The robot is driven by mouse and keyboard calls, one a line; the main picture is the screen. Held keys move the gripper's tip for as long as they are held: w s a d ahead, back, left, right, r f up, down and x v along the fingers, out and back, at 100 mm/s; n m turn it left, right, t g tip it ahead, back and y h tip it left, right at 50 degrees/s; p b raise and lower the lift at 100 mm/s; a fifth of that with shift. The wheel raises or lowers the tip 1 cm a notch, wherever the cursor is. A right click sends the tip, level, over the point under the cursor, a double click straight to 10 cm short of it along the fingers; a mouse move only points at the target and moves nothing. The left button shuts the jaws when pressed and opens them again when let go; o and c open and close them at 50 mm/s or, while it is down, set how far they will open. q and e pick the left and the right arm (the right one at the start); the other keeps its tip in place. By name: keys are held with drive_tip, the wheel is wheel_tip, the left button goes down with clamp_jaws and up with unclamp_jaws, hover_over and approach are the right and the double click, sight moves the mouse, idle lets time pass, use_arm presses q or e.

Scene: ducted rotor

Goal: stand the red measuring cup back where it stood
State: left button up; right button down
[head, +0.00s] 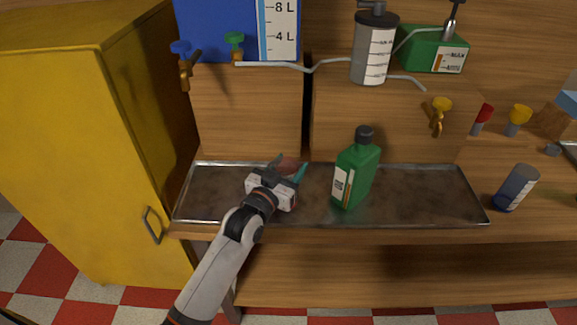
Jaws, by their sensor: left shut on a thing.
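The red measuring cup (289,166) shows as a small dull red patch just beyond my left gripper, over the metal tray (420,213). My left gripper (287,169) is shut on it, with one finger on each side. The gripper's body hides most of the cup, so I cannot tell whether the cup touches the tray. My right gripper is not in the head view.
A green bottle (357,172) stands in the tray just right of my left gripper. A yellow cabinet (85,140) stands at the left. Taps (438,115) and a metal canister (374,48) are above the tray. The tray's right part is clear.

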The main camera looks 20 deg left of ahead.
use_arm(q)
drive_tip(key=shift+f, duration=0.1)
drive_tip(key=o, duration=1.2)
drive_tip(key=shift+f, duration=0.1)
